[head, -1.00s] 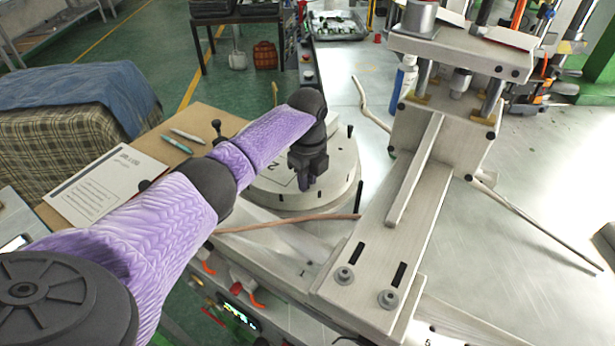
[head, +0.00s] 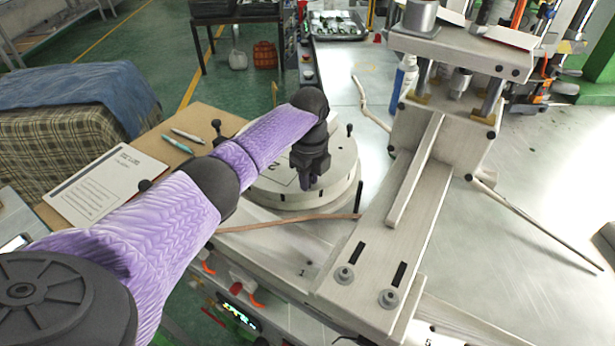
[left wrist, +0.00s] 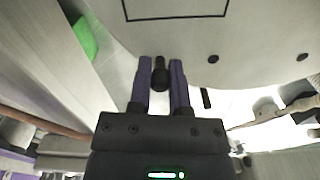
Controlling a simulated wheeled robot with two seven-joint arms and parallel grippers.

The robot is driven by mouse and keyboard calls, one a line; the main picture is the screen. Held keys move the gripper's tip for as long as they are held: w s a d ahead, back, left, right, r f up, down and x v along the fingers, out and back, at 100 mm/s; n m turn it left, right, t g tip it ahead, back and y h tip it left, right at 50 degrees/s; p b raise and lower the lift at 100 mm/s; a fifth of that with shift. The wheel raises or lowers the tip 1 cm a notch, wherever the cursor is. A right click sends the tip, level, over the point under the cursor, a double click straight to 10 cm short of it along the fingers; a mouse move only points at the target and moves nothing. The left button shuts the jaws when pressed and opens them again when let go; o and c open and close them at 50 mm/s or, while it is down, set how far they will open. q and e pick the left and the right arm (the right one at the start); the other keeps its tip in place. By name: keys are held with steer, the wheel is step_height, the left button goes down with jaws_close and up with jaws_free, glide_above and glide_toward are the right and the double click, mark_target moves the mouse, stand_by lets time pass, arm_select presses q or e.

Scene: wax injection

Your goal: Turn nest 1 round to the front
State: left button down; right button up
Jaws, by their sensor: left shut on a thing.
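The round pale turntable (head: 335,180) lies flat left of the press, with the number 2 and part of a dark outline on top, partly hidden by my left arm. It also fills the top of the left wrist view (left wrist: 200,35). My left gripper (head: 310,184) points down at its near right rim. In the left wrist view, my left gripper's fingers (left wrist: 160,85) are shut on a dark peg (left wrist: 157,79) at the rim. My right gripper is out of view.
The press with its steel column and plate (head: 405,210) stands close to the right. A brown hose (head: 285,221) crosses in front of the turntable. Black pegs (head: 349,130) stand up from its rim. A paper sheet (head: 98,184) and pens (head: 177,144) lie on the board at left.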

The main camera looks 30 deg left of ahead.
mark_target(337, 175)
arm_select(q)
steer(key=shift+w+d+n+b, duration=0.5)
steer(key=shift+w+d+n, duration=0.1)
steer(key=shift+w+n, duration=0.25)
steer(key=shift+w+d+f+n+b, duration=0.15)
steer(key=shift+w+d+n+b, duration=0.2)
steer(key=shift+w+n+b, duration=0.25)
steer(key=w+n+b, duration=0.1)
steer(key=b, duration=0.2)
steer(key=w+d+n+b, duration=0.1)
steer(key=b, duration=0.3)
steer(key=shift+w+f, duration=0.15)
steer(key=shift+w, duration=0.2)
steer(key=shift+w+d+n+b, duration=0.1)
steer(key=shift+w+n+b, duration=0.2)
steer(key=shift+b, duration=0.45)
steer(key=shift+r, duration=0.2)
steer(key=shift+r+b, duration=0.1)
steer(key=shift+b, duration=0.2)
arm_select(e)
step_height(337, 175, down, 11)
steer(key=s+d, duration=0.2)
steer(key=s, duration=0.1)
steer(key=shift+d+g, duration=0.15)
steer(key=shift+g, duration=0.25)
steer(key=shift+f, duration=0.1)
